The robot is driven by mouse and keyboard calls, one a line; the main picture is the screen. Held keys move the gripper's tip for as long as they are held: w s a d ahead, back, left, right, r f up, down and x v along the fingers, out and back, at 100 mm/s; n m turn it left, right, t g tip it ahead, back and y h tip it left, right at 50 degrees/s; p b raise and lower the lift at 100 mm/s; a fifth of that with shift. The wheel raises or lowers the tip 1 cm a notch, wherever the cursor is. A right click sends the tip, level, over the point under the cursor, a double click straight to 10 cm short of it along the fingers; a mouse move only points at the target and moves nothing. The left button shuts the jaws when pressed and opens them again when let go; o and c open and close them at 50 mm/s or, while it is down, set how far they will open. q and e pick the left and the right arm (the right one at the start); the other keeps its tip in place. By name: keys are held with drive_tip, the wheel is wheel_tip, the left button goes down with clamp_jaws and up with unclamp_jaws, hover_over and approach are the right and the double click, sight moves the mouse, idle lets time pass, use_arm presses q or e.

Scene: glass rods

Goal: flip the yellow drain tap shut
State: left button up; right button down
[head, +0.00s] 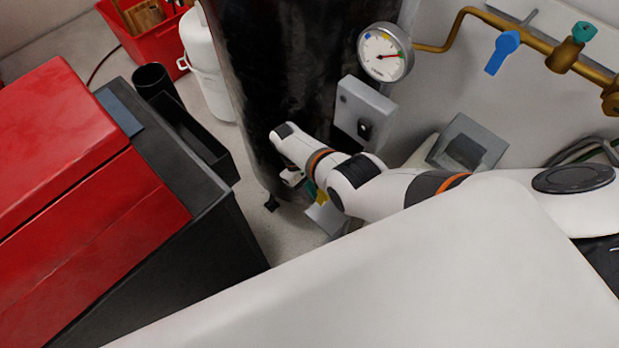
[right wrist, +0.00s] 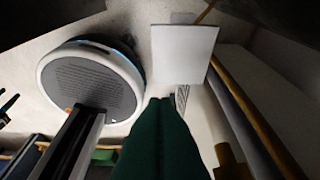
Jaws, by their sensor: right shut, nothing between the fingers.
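A small yellow patch (head: 321,197), which looks like the drain tap, shows low beside the foot of the black tank (head: 270,60). My right arm covers most of it, so how far the tap is turned cannot be told. My right gripper (head: 292,178) is shut and empty, low in front of the tank and just left of the yellow patch. Its fingertips are mostly hidden, and touch with the tap cannot be made out. The right wrist view does not show the tap clearly. My left gripper is out of view.
A red toolbox (head: 80,180) sits on a dark cabinet at left. A grey box (head: 364,112) and a gauge (head: 385,52) are close to my right arm. A brass pipe with a blue handle (head: 503,50) runs along the back wall. A white bottle (head: 208,70) stands behind.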

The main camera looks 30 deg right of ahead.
drive_tip(key=shift+r, duration=0.15)
drive_tip(key=shift+r+p, duration=0.7)
drive_tip(key=shift+p, duration=0.1)
wheel_tip(320, 180, up, 10)
drive_tip(key=p, duration=0.5)
drive_tip(key=shift+p, duration=0.4)
